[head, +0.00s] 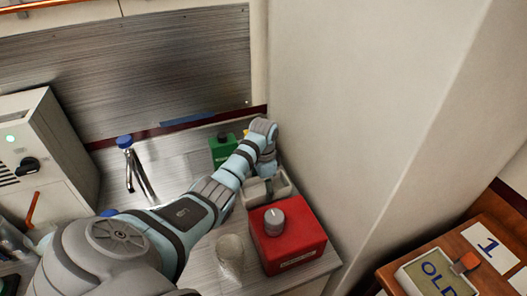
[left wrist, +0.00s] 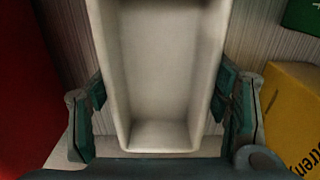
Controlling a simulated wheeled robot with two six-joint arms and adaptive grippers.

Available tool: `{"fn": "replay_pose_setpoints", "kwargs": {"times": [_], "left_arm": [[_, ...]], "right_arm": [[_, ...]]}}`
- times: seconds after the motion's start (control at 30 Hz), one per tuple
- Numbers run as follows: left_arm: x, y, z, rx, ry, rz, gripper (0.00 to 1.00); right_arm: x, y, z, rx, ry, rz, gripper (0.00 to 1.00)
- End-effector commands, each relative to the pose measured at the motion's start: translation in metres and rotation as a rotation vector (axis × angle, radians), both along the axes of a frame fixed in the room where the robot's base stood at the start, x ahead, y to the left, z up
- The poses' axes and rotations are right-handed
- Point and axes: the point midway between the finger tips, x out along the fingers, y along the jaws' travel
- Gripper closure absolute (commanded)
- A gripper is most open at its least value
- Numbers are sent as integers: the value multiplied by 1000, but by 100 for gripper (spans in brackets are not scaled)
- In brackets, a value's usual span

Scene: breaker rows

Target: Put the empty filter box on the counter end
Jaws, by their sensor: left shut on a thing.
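The empty filter box is a pale, open-topped box. In the head view the box (head: 283,187) is at the counter's far right, behind the red box and near the wall, partly hidden by my gripper. In the left wrist view the box (left wrist: 165,70) fills the middle, and its inside is bare. My left gripper (head: 267,188) is shut on it, with its fingers (left wrist: 165,108) against the two long sides. I cannot tell whether its base touches the counter (head: 185,150). My right gripper is not in view.
A red box with a grey knob (head: 290,245) stands just in front. A green box (head: 222,150) stands behind my arm. A clear cup (head: 230,252) is left of the red box. A yellow thing (left wrist: 290,105) is close on the right in the wrist view. A wall (head: 345,110) bounds the right.

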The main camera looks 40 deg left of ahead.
Motion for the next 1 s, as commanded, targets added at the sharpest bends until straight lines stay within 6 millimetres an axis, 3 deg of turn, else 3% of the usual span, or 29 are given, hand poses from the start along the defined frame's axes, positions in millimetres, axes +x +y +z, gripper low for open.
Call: {"fn": "replay_pose_setpoints", "kwargs": {"times": [0.03, 0.07, 0.2, 0.57, 0.67, 0.93, 1.0], "left_arm": [[0, 0, -2, 0, 0, 0, 66], [0, 0, -2, 0, 0, 0, 28], [0, 0, -2, 0, 0, 0, 9], [0, 0, 3, 0, -1, -1, 9], [1, 0, 19, 1, -3, -1, 9], [1, 0, 94, 1, -5, 0, 9], [1, 0, 112, -1, -2, 1, 9]], "right_arm": [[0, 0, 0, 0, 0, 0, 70], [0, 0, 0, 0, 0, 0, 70], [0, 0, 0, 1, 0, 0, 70], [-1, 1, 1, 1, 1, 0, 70], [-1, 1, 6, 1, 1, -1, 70], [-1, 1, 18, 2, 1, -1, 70], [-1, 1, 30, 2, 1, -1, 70]]}}
